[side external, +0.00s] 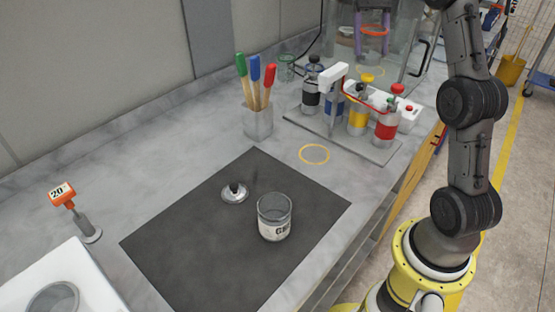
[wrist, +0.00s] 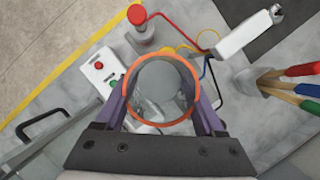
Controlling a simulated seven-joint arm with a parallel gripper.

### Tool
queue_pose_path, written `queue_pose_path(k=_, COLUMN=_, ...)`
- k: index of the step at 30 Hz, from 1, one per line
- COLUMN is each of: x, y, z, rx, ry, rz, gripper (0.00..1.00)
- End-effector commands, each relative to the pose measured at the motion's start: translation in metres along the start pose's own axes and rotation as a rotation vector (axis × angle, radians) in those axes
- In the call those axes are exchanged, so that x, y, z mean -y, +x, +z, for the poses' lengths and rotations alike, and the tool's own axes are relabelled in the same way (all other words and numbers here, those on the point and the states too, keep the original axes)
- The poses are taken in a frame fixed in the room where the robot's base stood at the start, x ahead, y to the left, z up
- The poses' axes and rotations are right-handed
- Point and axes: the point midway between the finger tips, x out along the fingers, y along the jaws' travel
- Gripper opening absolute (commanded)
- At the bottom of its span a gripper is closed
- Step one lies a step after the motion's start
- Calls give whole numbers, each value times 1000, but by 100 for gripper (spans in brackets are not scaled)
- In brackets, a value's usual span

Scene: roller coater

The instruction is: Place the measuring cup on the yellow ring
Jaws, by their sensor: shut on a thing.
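My gripper (wrist: 160,110), with purple fingers, is shut on a clear cup with an orange rim (wrist: 160,57), which I take for the measuring cup. One finger is on each side of it. In the side external view, the gripper (side external: 373,28) and the cup's orange rim (side external: 374,31) are at the top right, behind the bottle rack. A yellow ring (side external: 314,154) lies flat on the bare counter in front of the rack. Another thin yellow ring-like outline (side external: 370,70) shows below the held cup. I cannot tell the cup's height above the counter.
A rack (side external: 345,137) with several capped bottles and red tubing stands between the front ring and the gripper. A labelled jar (side external: 275,218) and a metal lid (side external: 235,192) sit on the dark mat (side external: 185,235).

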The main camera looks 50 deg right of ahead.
Motion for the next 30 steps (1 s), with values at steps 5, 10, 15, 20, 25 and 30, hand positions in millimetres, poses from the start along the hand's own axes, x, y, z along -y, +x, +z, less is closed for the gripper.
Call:
queue_pose_path(k=5, x=21, y=-9, z=25, rx=-2, ry=21, rz=-9, gripper=13)
queue_pose_path(k=10, x=40, y=-15, z=49, rx=-3, ry=47, rz=-20, gripper=13)
queue_pose_path(k=15, x=46, y=-8, z=72, rx=0, ry=128, rz=-54, gripper=13)
queue_pose_path(k=20, x=51, y=1, z=92, rx=0, ry=212, rz=-89, gripper=13)
queue_pose_path(k=25, x=55, y=12, z=113, rx=0, ry=301, rz=-126, gripper=13)
queue_pose_path(k=30, x=59, y=25, z=134, rx=0, ry=390, rz=-162, gripper=13)
